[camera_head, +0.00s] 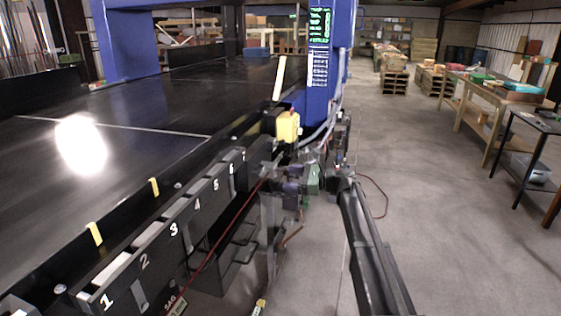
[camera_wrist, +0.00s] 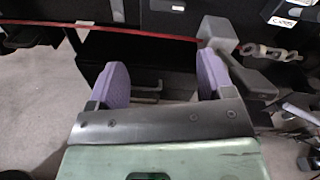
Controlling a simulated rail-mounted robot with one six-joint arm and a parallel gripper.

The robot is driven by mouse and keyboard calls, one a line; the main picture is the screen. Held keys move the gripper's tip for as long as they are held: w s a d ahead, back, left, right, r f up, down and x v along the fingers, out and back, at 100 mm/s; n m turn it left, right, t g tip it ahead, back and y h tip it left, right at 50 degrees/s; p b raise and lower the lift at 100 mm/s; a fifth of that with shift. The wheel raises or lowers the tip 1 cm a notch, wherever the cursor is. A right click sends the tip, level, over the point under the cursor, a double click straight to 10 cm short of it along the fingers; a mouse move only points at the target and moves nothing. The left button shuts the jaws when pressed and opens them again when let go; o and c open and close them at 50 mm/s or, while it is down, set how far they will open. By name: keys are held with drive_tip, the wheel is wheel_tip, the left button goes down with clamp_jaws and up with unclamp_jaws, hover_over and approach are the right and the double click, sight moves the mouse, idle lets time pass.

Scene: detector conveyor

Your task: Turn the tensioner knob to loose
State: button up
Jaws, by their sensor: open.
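My gripper (camera_wrist: 162,82) is open, with its two purple finger pads apart and nothing visible between them. In the head view my gripper (camera_head: 296,190) is beside the conveyor's near side, below the blue post. A grey block with an arm-like part (camera_wrist: 218,32) lies just beyond the right finger in the wrist view. It may be the tensioner knob, but I cannot tell for certain. A small white label (camera_wrist: 283,20) is at the upper right; its lettering is too small to read surely. Part of the view is covered by my gripper's green body.
The black conveyor belt (camera_head: 120,150) fills the left, with numbered side panels (camera_head: 172,232) along its edge. A red cord (camera_wrist: 100,30) runs across the wrist view. A blue post (camera_head: 321,70) and yellow box (camera_head: 287,126) stand nearby.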

sight(262, 168)
drive_tip(key=w+a+m, duration=0.1)
drive_tip(key=a, duration=0.2)
drive_tip(key=w+a+r+m, duration=0.1)
drive_tip(key=a, duration=0.3)
drive_tip(key=w+a+m+y, duration=0.1)
drive_tip(key=a, duration=0.2)
drive_tip(key=shift+w+a+r+m, duration=0.2)
drive_tip(key=shift+r+m, duration=0.1)
drive_tip(key=shift+r, duration=0.1)
drive_tip(key=c, duration=0.9)
